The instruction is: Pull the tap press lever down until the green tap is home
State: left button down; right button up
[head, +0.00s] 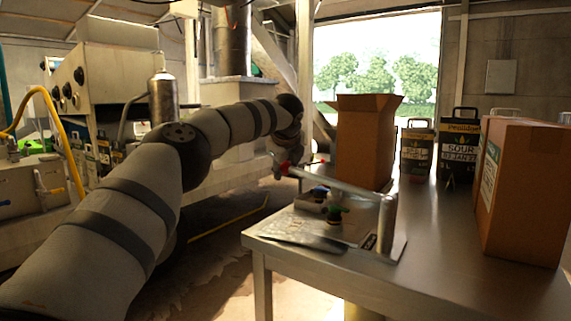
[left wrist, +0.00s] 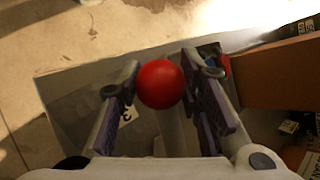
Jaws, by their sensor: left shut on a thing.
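The tap press stands on the near left corner of the metal table, with a grey upright post (head: 387,222) and a long lever (head: 345,186) reaching left from it. The lever slopes slightly up toward its free end. My left gripper (head: 285,168) is at that free end. In the left wrist view the red ball knob (left wrist: 161,84) sits between the fingers of my left gripper (left wrist: 165,95), which is shut on it. The green tap (head: 336,214) is below the lever, above the press base; how deep it sits cannot be told. My right gripper is out of view.
An open cardboard box (head: 364,145) stands behind the press. A closed carton (head: 525,190) and dark labelled containers (head: 458,150) stand to the right on the metal table (head: 440,270). Floor is open left of the table. A yellow hose (head: 60,130) hangs far left.

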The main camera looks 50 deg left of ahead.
pick_arm(q)
jog(key=c, duration=1.1)
grip_release()
jog(key=v, duration=1.2)
